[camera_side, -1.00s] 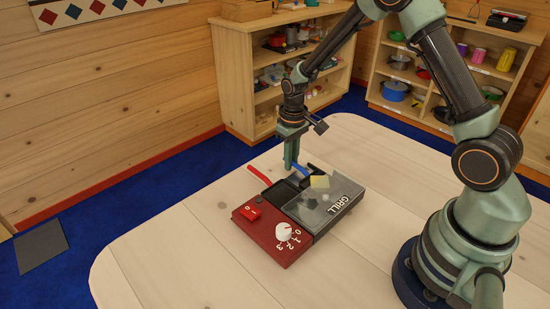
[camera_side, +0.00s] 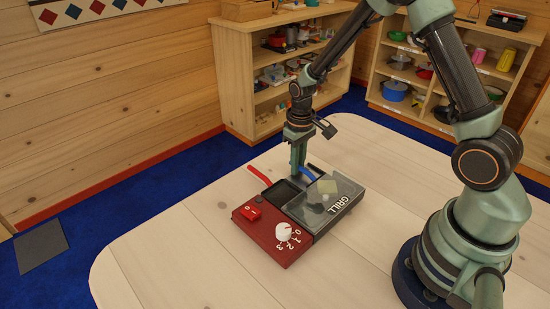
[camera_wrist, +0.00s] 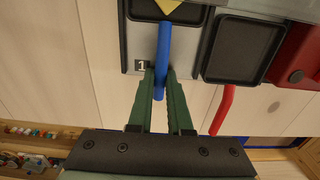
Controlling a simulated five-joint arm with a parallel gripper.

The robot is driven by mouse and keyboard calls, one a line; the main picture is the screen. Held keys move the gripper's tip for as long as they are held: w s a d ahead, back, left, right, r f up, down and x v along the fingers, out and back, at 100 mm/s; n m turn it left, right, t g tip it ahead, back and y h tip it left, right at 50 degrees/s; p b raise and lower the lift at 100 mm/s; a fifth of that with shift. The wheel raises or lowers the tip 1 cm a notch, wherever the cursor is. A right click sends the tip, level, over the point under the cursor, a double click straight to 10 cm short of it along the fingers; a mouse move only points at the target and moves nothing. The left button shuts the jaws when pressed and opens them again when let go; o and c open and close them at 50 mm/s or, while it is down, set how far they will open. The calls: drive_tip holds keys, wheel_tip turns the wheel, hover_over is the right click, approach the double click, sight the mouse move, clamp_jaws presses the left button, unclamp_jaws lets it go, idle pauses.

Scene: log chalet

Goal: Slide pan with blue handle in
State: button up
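The pan with the blue handle is at the grill's far side. Its blue handle (camera_side: 305,173) points out of the grill and also shows in the wrist view (camera_wrist: 164,45). Its dark tray (camera_wrist: 148,9) is at the top of the wrist view, with a yellow piece (camera_wrist: 184,12) on it. The grill (camera_side: 318,208) has a clear dark top and a red control end (camera_side: 270,232). My gripper (camera_side: 297,172) points down at the handle. Its green fingers (camera_wrist: 160,75) lie closely on both sides of the handle and look shut on it.
A second black pan (camera_wrist: 243,48) with a red handle (camera_side: 258,174) sits beside the blue one, towards the red control end. The pale table (camera_side: 180,255) is clear around the grill.

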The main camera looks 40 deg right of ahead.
drive_tip(key=o, duration=0.3)
drive_tip(key=shift+o, duration=0.2)
drive_tip(key=shift+r, duration=0.1)
drive_tip(key=shift+r, duration=2.9)
drive_tip(key=shift+r, duration=0.1)
drive_tip(key=s+a+r+t, duration=0.2)
drive_tip(key=s+r, duration=0.4)
drive_tip(key=r, duration=0.2)
drive_tip(key=s+a+r+t, duration=0.2)
drive_tip(key=s+r, duration=0.4)
drive_tip(key=r, duration=0.3)
drive_tip(key=shift+s+r+t, duration=0.15)
drive_tip(key=shift+r+t, duration=0.15)
drive_tip(key=shift+t, duration=0.5)
